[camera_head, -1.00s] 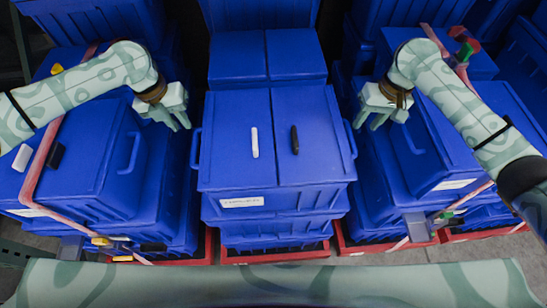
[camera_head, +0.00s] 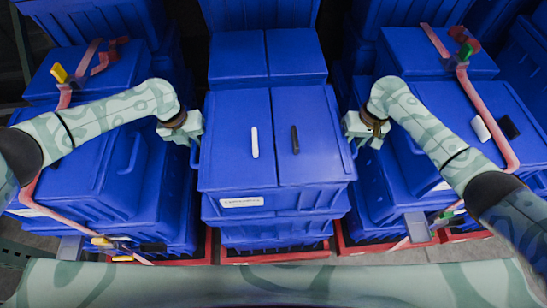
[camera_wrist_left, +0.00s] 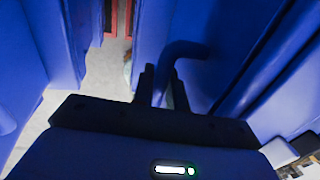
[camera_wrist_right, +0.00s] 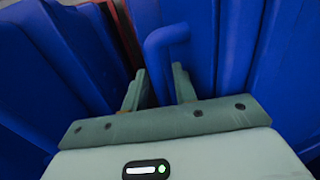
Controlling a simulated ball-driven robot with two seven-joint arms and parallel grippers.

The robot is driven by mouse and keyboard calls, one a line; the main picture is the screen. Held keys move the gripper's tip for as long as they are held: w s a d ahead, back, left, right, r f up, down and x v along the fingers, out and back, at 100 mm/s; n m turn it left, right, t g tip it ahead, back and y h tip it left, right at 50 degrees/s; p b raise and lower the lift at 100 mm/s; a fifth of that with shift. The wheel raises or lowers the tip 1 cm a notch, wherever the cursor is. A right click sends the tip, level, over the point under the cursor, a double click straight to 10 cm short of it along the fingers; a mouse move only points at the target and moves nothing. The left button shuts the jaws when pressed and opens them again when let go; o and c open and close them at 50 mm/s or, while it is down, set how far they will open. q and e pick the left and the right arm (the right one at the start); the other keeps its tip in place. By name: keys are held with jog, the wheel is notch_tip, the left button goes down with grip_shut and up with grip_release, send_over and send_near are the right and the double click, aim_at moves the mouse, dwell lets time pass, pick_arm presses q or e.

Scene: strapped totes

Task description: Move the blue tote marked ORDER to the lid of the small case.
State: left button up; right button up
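A blue tote (camera_head: 235,175) with a two-part lid tops the centre stack. Its front carries a white label (camera_head: 241,202) whose print is too small to read. A smaller blue case (camera_head: 267,57) with a split lid stands right behind it; its lid looks bare. My left gripper (camera_head: 186,135) is at the tote's left handle. In the left wrist view this handle (camera_wrist_left: 181,50) runs down between the two spread fingers. My right gripper (camera_head: 362,132) is at the right side. In the right wrist view the right handle (camera_wrist_right: 165,38) passes between open fingers.
Strapped blue totes stand close on the left (camera_head: 85,195) and right (camera_head: 440,105), with pink straps and coloured buckles. Red bases (camera_head: 275,255) show underneath. A white bar (camera_head: 254,142) and a black bar (camera_head: 295,140) lie on the centre tote's lid. Gaps between stacks are narrow.

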grip_shut()
jog(key=shift+w+d+r, duration=0.1)
dwell(1.2)
